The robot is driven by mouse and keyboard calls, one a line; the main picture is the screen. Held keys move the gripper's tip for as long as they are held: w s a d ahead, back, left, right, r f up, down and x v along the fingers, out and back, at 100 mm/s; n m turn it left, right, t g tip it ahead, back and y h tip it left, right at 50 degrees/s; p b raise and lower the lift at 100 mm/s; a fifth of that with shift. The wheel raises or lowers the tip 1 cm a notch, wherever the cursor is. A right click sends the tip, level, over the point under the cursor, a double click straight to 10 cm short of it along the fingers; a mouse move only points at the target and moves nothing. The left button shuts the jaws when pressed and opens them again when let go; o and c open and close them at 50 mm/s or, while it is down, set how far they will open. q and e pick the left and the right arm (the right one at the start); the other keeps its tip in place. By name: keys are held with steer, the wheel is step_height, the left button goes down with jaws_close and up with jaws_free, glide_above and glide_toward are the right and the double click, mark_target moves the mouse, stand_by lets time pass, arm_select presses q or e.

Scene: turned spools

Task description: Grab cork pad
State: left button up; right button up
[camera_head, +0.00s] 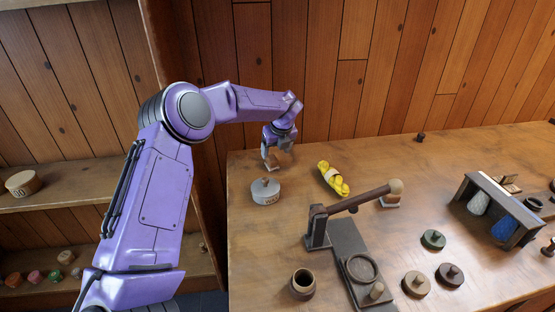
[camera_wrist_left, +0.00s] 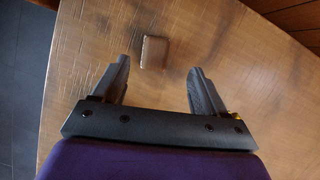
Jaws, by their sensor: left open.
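My left gripper (camera_head: 279,158) is over the back left corner of the wooden table, pointing down, open and empty. In the left wrist view its two fingers (camera_wrist_left: 158,72) are spread apart. A small brown rectangular block, which looks like the cork pad (camera_wrist_left: 153,52), lies on the table just ahead of the fingertips, roughly between their lines and a little nearer the left finger. It does not touch either finger in that view. In the head view the pad is hard to make out behind the gripper. My right gripper is not in view.
A round grey lidded tin (camera_head: 266,191) stands just in front of the gripper. A yellow skein (camera_head: 333,178) lies to its right. A lever press (camera_head: 350,203), a dark cup (camera_head: 302,282) and several knobbed discs (camera_head: 417,284) are nearer. A wooden wall (camera_head: 330,60) rises behind the table.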

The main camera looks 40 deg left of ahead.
mark_target(272, 158)
arm_select(q)
steer(key=shift+s+a+f+p, duration=0.25)
steer(key=shift+s+a+p, duration=0.25)
steer(key=shift+s, duration=0.25)
steer(key=f, duration=0.1)
steer(key=w+a+f, duration=0.1)
steer(key=f, duration=0.1)
steer(key=w+f+p, duration=0.1)
steer(key=f, duration=0.1)
steer(key=shift+w+a+f, duration=0.15)
steer(key=shift+w+a, duration=0.05)
steer(key=shift+a, duration=0.05)
steer(key=shift+s+r, duration=0.2)
steer(key=shift+s, duration=0.15)
steer(key=shift+c, duration=0.3)
steer(key=shift+w+f, duration=0.1)
steer(key=c, duration=1)
steer(key=shift+c, duration=0.4)
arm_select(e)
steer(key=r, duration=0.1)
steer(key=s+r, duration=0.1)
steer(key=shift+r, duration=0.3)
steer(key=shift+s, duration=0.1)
